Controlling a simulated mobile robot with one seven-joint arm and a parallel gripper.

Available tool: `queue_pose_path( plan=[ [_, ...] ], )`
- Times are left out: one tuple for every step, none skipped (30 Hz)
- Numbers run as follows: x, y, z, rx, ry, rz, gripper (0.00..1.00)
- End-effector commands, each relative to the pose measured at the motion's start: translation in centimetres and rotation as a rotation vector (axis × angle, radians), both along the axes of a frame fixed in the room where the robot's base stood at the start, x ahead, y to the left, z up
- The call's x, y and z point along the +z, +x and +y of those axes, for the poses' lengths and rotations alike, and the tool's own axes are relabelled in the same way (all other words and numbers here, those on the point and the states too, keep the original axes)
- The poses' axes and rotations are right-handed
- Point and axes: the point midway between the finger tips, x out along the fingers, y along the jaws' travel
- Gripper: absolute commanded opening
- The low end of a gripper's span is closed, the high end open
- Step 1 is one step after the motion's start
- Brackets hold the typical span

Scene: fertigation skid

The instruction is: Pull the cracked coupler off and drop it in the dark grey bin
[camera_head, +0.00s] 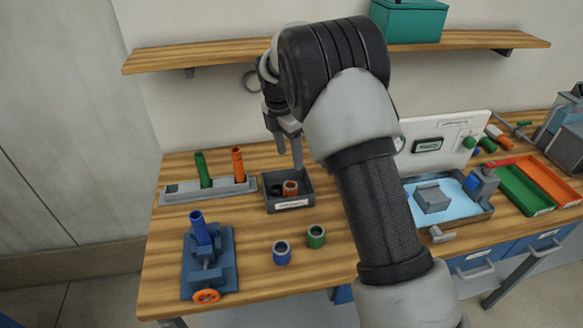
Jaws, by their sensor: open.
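The dark grey bin (272,206) stands on the wooden bench, left of centre, with a pale label on its front. An orange-brown ring-shaped coupler (290,188) is in it, beside a dark shape I cannot make out. My gripper (288,153) is open, with its fingers pointing down above the back of the bin; I see nothing between them. A blue clamp stand (222,268) at the front left holds an upright blue pipe (200,229), with no separate coupler discernible on it. I cannot make out a crack on any part.
A blue coupler (282,252) and a green coupler (316,236) stand on the bench in front of the bin. A grey rack (220,191) holds green and orange pipes. A shelf (210,57) runs behind. My arm hides the bench's middle; a blue tray (452,216) is right.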

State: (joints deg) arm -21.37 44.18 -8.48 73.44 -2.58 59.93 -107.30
Motion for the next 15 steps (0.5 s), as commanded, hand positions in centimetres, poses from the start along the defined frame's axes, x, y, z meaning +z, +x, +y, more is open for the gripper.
queue_pose_path(
  plan=[
    [1.4,0.0,0.2,0.001,0.003,-0.004,0.57],
    [2.1,-0.1,0.3,0.002,0.002,-0.003,0.57],
    [3.0,-0.1,0.4,0.002,0.002,-0.005,0.57],
    [3.7,-0.2,0.5,0.002,0.001,-0.004,0.57],
    [4.3,-0.3,0.6,0.001,0.001,-0.003,0.57],
    [5.0,-0.4,0.6,0.000,0.001,-0.002,0.57],
    [5.6,-0.4,0.7,0.001,0.002,-0.003,0.57],
    [6.1,-0.4,0.8,0.000,0.002,-0.002,0.57],
    [6.6,-0.5,0.9,0.001,0.001,-0.002,0.57],
    [6.9,-0.5,0.9,0.001,0.001,-0.002,0.57],
    [7.2,-0.6,1.0,0.001,0.000,-0.001,0.57],
    [7.6,-0.6,1.0,0.001,0.000,0.000,0.57],
    [7.8,-0.6,1.0,0.001,-0.001,0.000,0.57],
    [8.0,-0.6,1.0,0.001,-0.001,0.000,0.57],
    [8.1,-0.7,1.0,0.000,-0.001,-0.001,0.57]
  ],
)
